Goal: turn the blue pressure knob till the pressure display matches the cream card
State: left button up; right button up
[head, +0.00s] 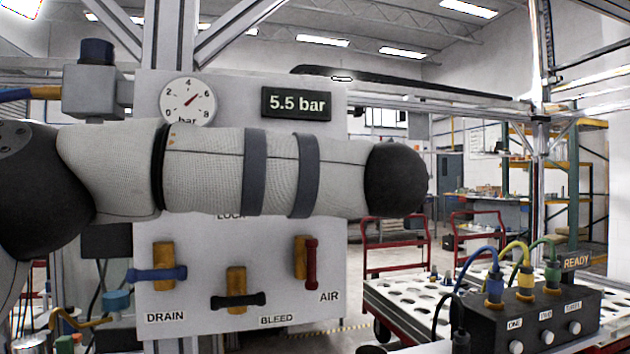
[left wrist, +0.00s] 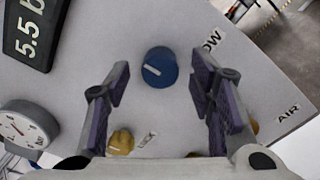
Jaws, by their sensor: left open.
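The blue knob (left wrist: 160,68) with a white pointer line sits on the pale panel in the left wrist view. My left gripper (left wrist: 161,88) is open, its fingers to either side of the knob in the picture; I cannot tell whether they touch it. In the head view my left arm crosses the panel, and the gripper and this knob are hidden. The pressure display (head: 296,103) reads 5.5 bar; part of it also shows in the left wrist view (left wrist: 31,33). I see no cream card. My right gripper is not in view.
A round gauge (head: 188,102) sits left of the display. A yellow knob (left wrist: 120,142) is near the left finger. Below my arm are the DRAIN (head: 157,273), BLEED (head: 238,300) and AIR (head: 311,264) levers. A black box (head: 530,315) with cables stands at right.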

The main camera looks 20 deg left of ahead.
pick_arm(q)
jog(key=shift+w+a, duration=0.3)
jog(key=shift+w, duration=0.15)
jog(key=c, duration=1.1)
jog(key=shift+c, duration=0.2)
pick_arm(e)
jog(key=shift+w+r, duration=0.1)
pick_arm(q)
jog(key=shift+n+p, duration=0.95)
jog(key=shift+n, duration=3.95)
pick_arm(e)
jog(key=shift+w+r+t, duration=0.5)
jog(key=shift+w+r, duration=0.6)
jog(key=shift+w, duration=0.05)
